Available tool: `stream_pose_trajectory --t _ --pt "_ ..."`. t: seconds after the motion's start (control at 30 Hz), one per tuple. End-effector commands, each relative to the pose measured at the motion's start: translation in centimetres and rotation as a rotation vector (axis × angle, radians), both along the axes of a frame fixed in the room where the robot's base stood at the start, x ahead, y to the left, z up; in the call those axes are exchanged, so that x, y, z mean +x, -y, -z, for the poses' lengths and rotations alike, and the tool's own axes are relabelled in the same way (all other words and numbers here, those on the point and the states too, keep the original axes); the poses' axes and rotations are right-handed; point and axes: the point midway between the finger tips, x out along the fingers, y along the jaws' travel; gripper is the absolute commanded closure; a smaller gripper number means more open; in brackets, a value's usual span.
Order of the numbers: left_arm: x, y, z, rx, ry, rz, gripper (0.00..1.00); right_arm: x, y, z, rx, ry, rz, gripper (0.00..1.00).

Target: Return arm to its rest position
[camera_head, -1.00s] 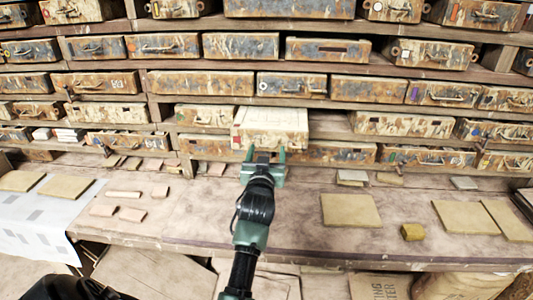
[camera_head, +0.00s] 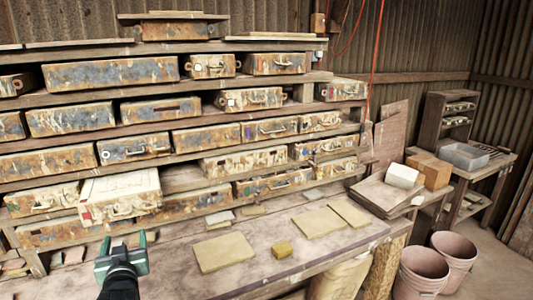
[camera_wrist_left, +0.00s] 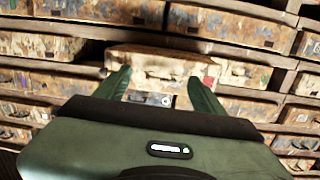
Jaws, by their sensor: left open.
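My left gripper (camera_head: 122,250) is at the lower left of the head view, above the workbench (camera_head: 195,275) and just in front of the shelves. Its green fingers are apart with nothing between them. In the left wrist view the open fingers (camera_wrist_left: 157,90) point at a pale, cream drawer (camera_wrist_left: 165,68) that sticks out from its shelf. The same pale drawer (camera_head: 120,196) shows in the head view above and behind the gripper, with a gap between them. My right gripper is in no view.
The shelves hold rows of rusty metal drawers (camera_head: 110,75). At the right stand a cardboard box (camera_head: 429,171), two pinkish buckets (camera_head: 424,270) and a side table (camera_head: 490,165). Floor is open beside the buckets.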

Motion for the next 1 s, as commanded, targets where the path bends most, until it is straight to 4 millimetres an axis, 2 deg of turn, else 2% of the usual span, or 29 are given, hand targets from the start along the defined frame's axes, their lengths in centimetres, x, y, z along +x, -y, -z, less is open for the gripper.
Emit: stream_pose_trajectory --t 0.03,0.17,0.2,0.3,0.4,0.5,0.7,0.97,1.0 --pt "-1.4 1.0 2.1 -0.006 -0.069 0.02 0.31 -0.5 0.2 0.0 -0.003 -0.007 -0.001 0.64" --pt "-6.5 5.1 8.4 -0.044 -0.305 0.106 0.31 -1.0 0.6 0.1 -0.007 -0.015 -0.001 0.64" --pt "-8.4 6.7 10.3 -0.058 -0.383 0.138 0.31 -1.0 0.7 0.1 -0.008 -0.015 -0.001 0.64" --pt "-13.6 10.5 14.3 -0.092 -0.571 0.224 0.31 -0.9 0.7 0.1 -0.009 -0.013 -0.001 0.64" --pt "-18.3 13.5 17.0 -0.119 -0.725 0.299 0.31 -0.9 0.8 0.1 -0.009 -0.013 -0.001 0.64" --pt "-22.1 15.7 18.6 -0.14 -0.84 0.359 0.31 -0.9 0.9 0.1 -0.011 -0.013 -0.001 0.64" --pt "-28.2 18.9 20.3 -0.169 -1.009 0.453 0.31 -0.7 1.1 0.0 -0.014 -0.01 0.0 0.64" --pt "-35.2 21.9 21.1 -0.201 -1.188 0.561 0.31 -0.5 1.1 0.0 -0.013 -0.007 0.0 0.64" --pt "-34.9 21.9 22.3 -0.203 -1.197 0.561 0.31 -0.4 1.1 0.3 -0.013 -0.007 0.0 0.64"
